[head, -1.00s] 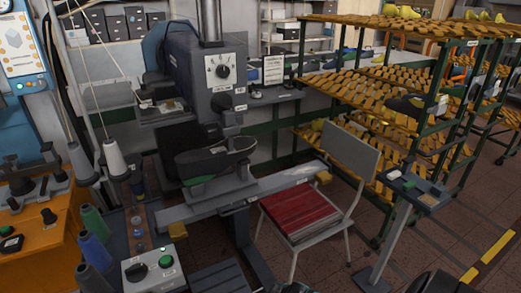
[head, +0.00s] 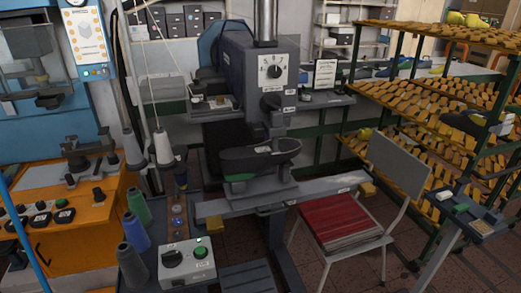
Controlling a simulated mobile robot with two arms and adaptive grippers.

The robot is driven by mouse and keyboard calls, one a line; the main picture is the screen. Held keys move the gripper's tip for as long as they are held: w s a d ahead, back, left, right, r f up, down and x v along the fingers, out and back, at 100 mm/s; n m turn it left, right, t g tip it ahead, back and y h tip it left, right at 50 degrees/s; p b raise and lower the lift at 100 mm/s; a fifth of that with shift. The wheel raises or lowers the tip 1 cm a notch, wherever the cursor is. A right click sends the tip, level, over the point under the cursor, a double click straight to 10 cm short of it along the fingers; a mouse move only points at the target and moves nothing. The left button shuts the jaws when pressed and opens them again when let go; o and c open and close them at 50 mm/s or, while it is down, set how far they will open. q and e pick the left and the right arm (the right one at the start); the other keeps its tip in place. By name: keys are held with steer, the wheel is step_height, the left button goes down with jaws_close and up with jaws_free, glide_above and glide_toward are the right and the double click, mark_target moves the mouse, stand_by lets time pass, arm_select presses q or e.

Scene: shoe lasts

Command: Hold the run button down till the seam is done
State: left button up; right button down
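A light grey control box (head: 187,265) stands low in front of the grey sewing machine (head: 255,85). On its top are a green button (head: 200,252) and a black rotary switch (head: 173,259). A dark shoe form (head: 262,157) with a green patch sits on the machine's support below the head. Neither of my grippers shows in the head view, and nothing touches the green button.
Thread cones (head: 137,205) stand left of the control box. An orange control bench (head: 85,235) is at the left. A chair with a red seat (head: 337,215) stands right of the machine, before racks of shoe lasts (head: 425,115). A small pedestal tray (head: 470,213) is at the right.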

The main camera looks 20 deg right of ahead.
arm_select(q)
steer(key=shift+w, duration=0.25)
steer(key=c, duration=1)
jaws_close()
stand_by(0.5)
